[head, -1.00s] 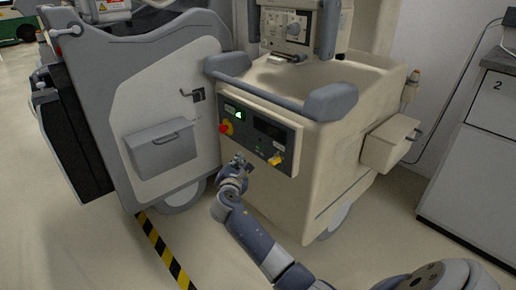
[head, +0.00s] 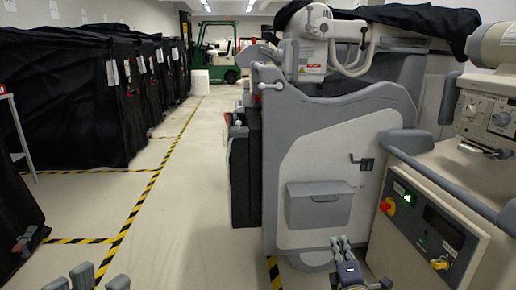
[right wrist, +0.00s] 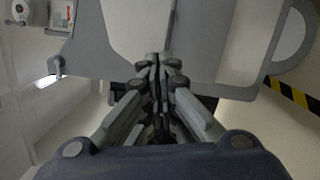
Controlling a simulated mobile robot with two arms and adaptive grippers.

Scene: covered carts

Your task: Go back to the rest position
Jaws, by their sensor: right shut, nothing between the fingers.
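My right gripper (head: 342,246) is at the bottom of the head view, right of centre, in front of the grey and white cart panel, below its grey box. Its fingers are shut together with nothing between them. In the right wrist view the closed fingers (right wrist: 158,75) point toward a grey and white surface and hold nothing. Grey finger parts of what looks like my left gripper (head: 98,281) show at the bottom left edge. They are cut off by the frame, so I cannot tell their opening.
The grey and white cart (head: 320,150) stands ahead. A beige cart (head: 415,245) with a control panel (head: 430,220) is close on the right. Black covered carts (head: 70,100) line the left. A floor aisle (head: 185,170) between them is free, leading toward a green forklift (head: 222,50).

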